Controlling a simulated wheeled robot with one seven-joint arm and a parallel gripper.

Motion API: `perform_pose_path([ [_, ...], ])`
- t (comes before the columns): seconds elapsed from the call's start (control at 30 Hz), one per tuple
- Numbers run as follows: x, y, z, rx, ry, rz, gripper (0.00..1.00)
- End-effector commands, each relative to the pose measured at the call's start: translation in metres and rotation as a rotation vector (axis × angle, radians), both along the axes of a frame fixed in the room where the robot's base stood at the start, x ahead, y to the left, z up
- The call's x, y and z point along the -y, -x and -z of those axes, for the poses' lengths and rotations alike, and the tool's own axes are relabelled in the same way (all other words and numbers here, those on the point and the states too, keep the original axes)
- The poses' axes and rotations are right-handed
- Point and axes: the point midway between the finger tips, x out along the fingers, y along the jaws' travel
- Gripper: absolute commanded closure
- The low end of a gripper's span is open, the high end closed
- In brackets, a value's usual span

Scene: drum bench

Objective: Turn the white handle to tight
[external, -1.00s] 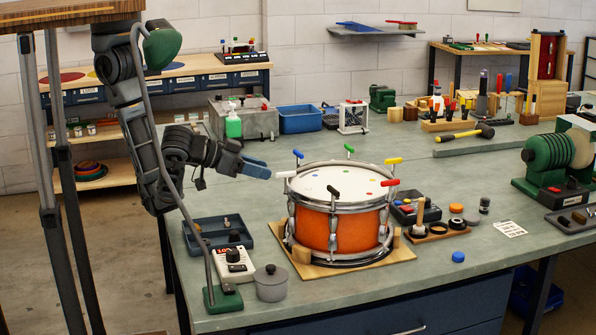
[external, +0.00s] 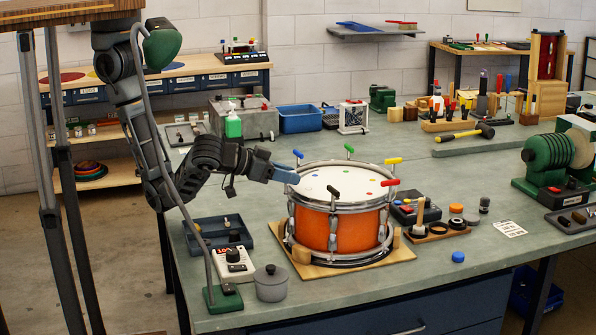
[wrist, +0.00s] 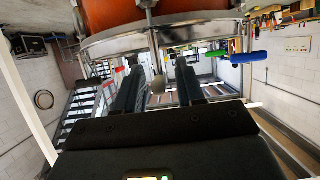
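The orange drum (external: 338,228) stands on a wooden board, with coloured handles around its rim. The white handle is hidden in the external view behind the fingers of my gripper (external: 288,172), at the drum's left rim. In the wrist view a small pale rounded end (wrist: 158,84), likely the white handle seen end-on, lies between the two fingers of my gripper (wrist: 157,88). The fingers are spread, with a gap on each side of it. Whether the handle is tight cannot be seen.
Near the rim are a blue handle (external: 298,154), a green handle (external: 349,148), a red handle (external: 390,182) and a black handle (external: 334,191). A blue tray (external: 215,232) and a grey pot (external: 271,284) stand left of the drum.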

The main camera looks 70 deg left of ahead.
Motion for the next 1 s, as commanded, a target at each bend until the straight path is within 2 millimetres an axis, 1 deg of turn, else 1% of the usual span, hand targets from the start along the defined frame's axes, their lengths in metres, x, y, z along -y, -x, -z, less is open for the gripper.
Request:
perform_pose_path([
  [0.07,-0.0001,0.0001,0.0001,0.0,0.0,0.0,0.64],
  [0.43,-0.0002,0.0003,-0.0001,0.0,0.0,0.0,0.99],
  [0.77,-0.0004,0.0003,-0.0003,0.0,0.0,0.01,1.0],
  [1.0,-0.0016,0.0,-0.0008,0.0,0.001,0.093,1.0],
])
